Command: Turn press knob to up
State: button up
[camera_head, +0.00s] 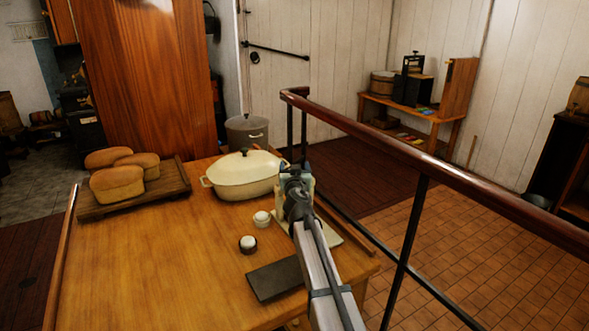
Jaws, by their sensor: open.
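My arm reaches up over the right part of the wooden table, and my gripper (296,178) is at its far end, seen from behind. Its fingertips are mostly hidden by the arm. A pale green object (308,183) shows partly behind my gripper; I cannot tell what it is or whether they touch. A dark, upright frame that looks like a press (413,65) stands on the far bench, well apart from my gripper. No press knob can be clearly made out, nor which way one points.
The table (170,270) bears a cream lidded pot (243,173), a board (176,194) with bread loaves (117,184), two small white-topped jars (262,218) and a dark flat slab (274,280). A railing (420,165) runs along the right. The table's front left is clear.

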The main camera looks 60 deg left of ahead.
jog(key=v, duration=1.4)
jog(key=shift+w+a, duration=0.1)
jog(key=w+d+t, duration=0.2)
jog(key=w+d, duration=0.3)
jog(key=w, duration=0.7)
jog(key=s+a+f+n+g+y, duration=0.1)
jog(key=s+a+n+g+y, duration=0.1)
jog(key=s+a+n+g, duration=0.45)
jog(key=a+m+g, duration=0.1)
jog(key=a, duration=0.4)
jog(key=a+m+g, duration=0.1)
jog(key=a, duration=0.5)
jog(key=c, duration=0.9)
jog(key=shift+g, duration=0.25)
jog(key=shift+c, duration=0.3)
